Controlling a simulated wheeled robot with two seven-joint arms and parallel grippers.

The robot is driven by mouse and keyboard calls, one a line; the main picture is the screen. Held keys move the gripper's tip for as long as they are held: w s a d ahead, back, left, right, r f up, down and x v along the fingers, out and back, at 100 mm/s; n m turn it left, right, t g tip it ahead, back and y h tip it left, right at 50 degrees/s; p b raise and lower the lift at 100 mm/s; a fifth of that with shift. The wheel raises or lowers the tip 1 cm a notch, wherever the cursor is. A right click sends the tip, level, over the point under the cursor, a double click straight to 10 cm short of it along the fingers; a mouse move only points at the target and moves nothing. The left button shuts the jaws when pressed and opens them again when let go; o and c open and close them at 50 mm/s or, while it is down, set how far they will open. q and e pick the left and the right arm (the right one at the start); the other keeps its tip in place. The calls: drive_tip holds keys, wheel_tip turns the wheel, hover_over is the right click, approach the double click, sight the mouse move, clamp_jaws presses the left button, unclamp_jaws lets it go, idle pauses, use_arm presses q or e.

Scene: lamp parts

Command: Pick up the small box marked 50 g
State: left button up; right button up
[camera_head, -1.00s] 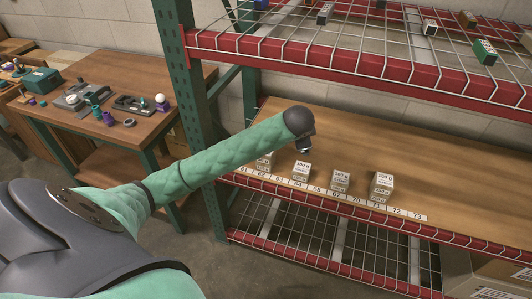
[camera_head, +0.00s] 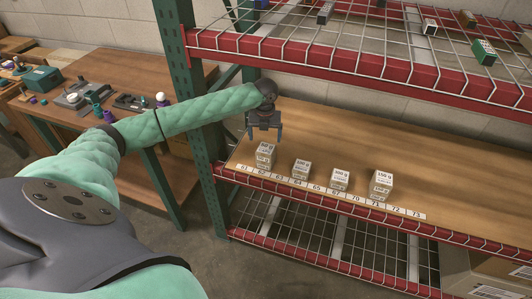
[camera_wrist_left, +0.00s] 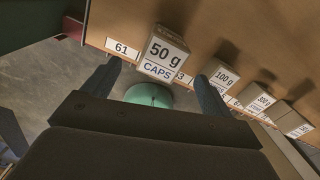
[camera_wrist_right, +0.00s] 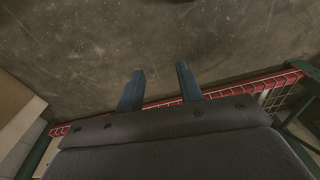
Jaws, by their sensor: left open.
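The small white box marked 50 g (camera_wrist_left: 163,53), with CAPS printed on its front, stands on the wooden shelf. In the head view the same box (camera_head: 264,152) is the leftmost of the row.
Beside it stand a 100 g box (camera_head: 301,168), a 300 g box (camera_head: 340,179) and a bigger box (camera_head: 381,184). Number labels (camera_head: 330,192) run along the shelf's front edge. A green post (camera_head: 187,95) stands left; a wire shelf with a red beam (camera_head: 360,68) hangs above.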

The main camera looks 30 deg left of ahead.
sight(266, 148)
use_arm(q)
drive_tip(key=m, duration=0.2)
drive_tip(key=shift+s+d+m, duration=0.1)
drive_tip(key=shift+m, duration=0.2)
drive_tip(key=shift+f, duration=0.15)
drive_tip(key=shift+f+p, duration=0.5)
drive_tip(key=shift+f, duration=0.7)
drive_tip(key=f+p, duration=0.2)
drive_tip(key=f, duration=0.1)
drive_tip(key=shift+d+f, duration=0.2)
drive_tip(key=shift+f, duration=0.85)
use_arm(e)
wheel_tip(266, 148, down, 10)
drive_tip(key=s+d, duration=0.1)
drive_tip(key=d, duration=0.1)
drive_tip(key=shift+s+r+t, duration=0.2)
drive_tip(key=shift+s+t, duration=0.2)
use_arm(q)
drive_tip(key=c, duration=1.1)
drive_tip(key=shift+o, duration=0.2)
use_arm(e)
drive_tip(key=shift+d, duration=0.1)
